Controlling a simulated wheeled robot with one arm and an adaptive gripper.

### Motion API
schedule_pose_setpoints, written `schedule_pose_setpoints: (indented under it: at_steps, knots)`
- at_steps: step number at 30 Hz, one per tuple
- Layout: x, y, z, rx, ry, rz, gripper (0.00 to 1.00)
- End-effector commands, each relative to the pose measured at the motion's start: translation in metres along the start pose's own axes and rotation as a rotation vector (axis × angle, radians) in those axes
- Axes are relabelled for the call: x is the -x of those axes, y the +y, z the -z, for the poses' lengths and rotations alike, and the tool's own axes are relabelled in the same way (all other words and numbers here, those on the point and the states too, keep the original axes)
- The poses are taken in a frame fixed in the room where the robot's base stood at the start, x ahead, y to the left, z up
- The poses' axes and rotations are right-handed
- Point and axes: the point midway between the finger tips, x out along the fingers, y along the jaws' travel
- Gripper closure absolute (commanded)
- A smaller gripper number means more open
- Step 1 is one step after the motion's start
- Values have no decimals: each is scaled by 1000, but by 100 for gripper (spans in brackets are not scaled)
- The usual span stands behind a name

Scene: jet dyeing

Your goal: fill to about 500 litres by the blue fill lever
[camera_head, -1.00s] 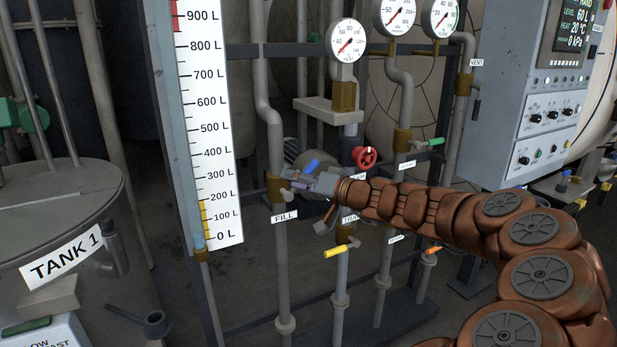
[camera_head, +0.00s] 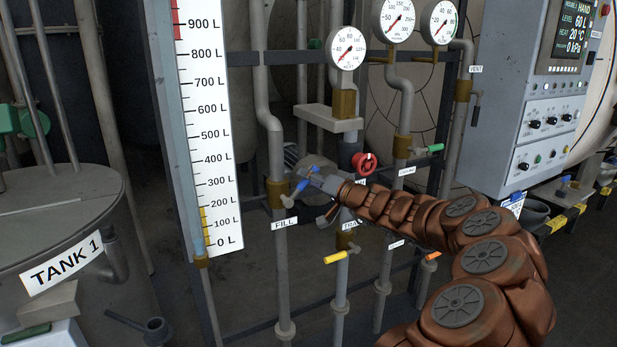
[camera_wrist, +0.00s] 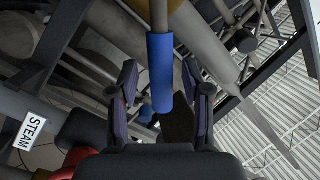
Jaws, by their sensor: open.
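The blue fill lever (camera_head: 301,186) is on the brass valve of the pipe labelled FILL (camera_head: 284,224). In the wrist view its blue grip (camera_wrist: 160,75) lies between my open fingers, with a gap showing on each side. My gripper (camera_head: 308,178) is at the lever in the head view, its fingers partly overlapping it. The white level scale (camera_head: 211,125) stands left of the pipe, with blue near its 0 L mark and a yellow band above. The control panel display (camera_head: 575,28) reads level 60 L, heat 20 °C and 0 kPa.
A red handwheel (camera_head: 364,163) is just right of my gripper. A yellow lever (camera_head: 335,257), a green lever (camera_head: 435,148) and an orange lever (camera_head: 432,255) are on nearby pipes. Tank 1 (camera_head: 65,220) is at left. Gauges (camera_head: 346,48) hang above.

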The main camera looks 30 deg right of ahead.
Motion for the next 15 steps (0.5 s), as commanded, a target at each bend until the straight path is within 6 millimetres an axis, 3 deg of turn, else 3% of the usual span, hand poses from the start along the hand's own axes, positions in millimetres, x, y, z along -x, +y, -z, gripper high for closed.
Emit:
schedule_pose_setpoints:
  at_steps: [12,15]
  knots:
    - [-6,-1,0,1,1,2,51]
    - [-6,-1,0,1,0,2,62]
